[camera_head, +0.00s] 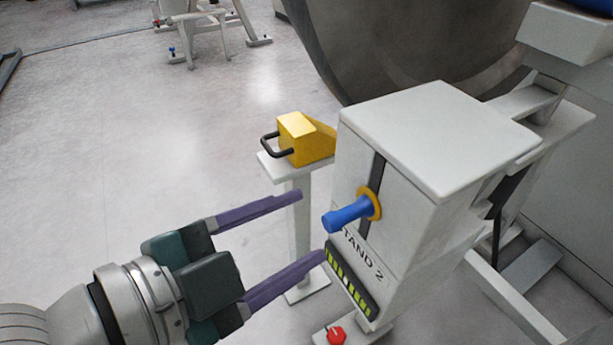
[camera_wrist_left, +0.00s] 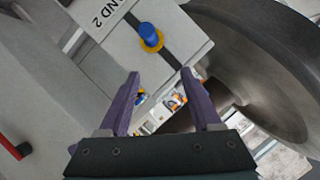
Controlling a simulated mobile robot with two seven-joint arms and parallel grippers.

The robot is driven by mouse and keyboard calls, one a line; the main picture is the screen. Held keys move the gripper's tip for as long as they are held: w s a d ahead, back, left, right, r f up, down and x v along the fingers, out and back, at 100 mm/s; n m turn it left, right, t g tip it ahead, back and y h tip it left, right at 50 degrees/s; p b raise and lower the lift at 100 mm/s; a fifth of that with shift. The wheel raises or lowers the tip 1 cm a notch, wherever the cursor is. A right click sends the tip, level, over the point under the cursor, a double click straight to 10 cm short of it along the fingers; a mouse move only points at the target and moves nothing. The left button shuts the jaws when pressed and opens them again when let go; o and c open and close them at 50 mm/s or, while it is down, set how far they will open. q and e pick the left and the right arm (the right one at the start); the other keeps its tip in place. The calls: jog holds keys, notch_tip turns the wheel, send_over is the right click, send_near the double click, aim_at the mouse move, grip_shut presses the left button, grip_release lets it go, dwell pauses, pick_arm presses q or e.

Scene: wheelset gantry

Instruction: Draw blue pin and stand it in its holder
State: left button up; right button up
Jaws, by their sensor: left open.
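The blue pin (camera_head: 348,215) sticks out of a yellow ring (camera_head: 371,203) on the face of the white box marked STAND 2 (camera_head: 436,135). In the left wrist view the blue pin (camera_wrist_left: 149,33) lies beyond the fingertips, near the middle top. My left gripper (camera_head: 312,225) is open, its two purple fingers on the near side of the pin and apart from it. It also shows in the left wrist view (camera_wrist_left: 160,72) with nothing between the fingers. The pin's holder cannot be made out for sure. My right gripper is not in view.
A yellow block with a black handle (camera_head: 305,139) sits on a white post left of the stand. A red knob (camera_head: 336,335) is low by the stand. A large grey wheel (camera_head: 400,45) stands behind. Open floor (camera_head: 120,130) lies to the left.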

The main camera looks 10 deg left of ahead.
pick_arm(q)
jog(key=b, duration=0.3)
send_near(330, 225)
jog(key=w+d+f, duration=0.2)
jog(key=shift+m+t, duration=0.3)
jog(key=b+x, duration=0.1)
jog(key=x, duration=0.2)
jog(key=b+x, duration=0.1)
jog(key=x, duration=0.2)
jog(key=b+x, duration=0.1)
jog(key=x, duration=0.2)
jog(key=shift+w+r, duration=0.2)
jog(key=shift+r, duration=0.1)
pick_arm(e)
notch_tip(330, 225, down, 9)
pick_arm(q)
jog(key=shift+c, duration=0.2)
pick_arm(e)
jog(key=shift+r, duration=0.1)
pick_arm(q)
grip_shut()
